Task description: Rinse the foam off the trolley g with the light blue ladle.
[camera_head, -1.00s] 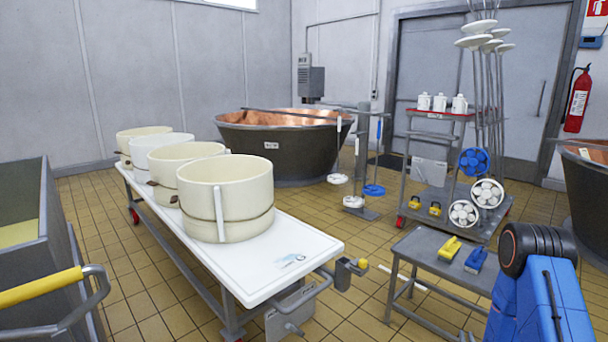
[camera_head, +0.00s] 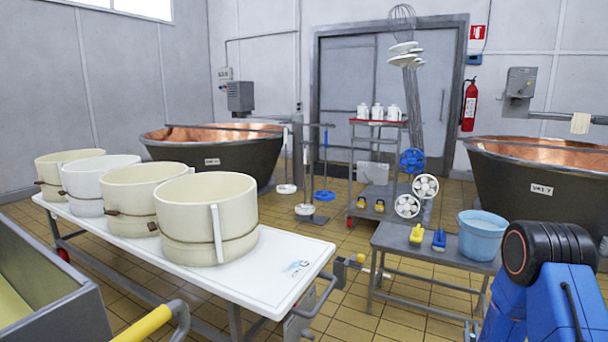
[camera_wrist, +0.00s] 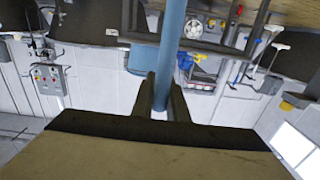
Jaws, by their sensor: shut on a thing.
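My gripper (camera_wrist: 160,95) shows in the wrist view, its two dark fingers shut on a light blue handle (camera_wrist: 174,40). The handle is the light blue ladle's; its bowl is not seen. The gripper is out of the head view. A white-topped trolley (camera_head: 255,285) stands at the left in the head view. A small pale bluish patch (camera_head: 298,268) with a dark mark lies near its right end; I cannot tell foam from label there. A light blue bucket (camera_head: 482,235) stands on a low grey bench (camera_head: 400,240).
Several cream cheese hoops (camera_head: 208,215) stand on the white-topped trolley. Yellow and blue brushes (camera_head: 418,233) lie on the bench. Copper vats stand at back left (camera_head: 215,155) and right (camera_head: 530,185). A grey tub (camera_head: 45,280) is near left. Tiled floor shows between trolley and bench.

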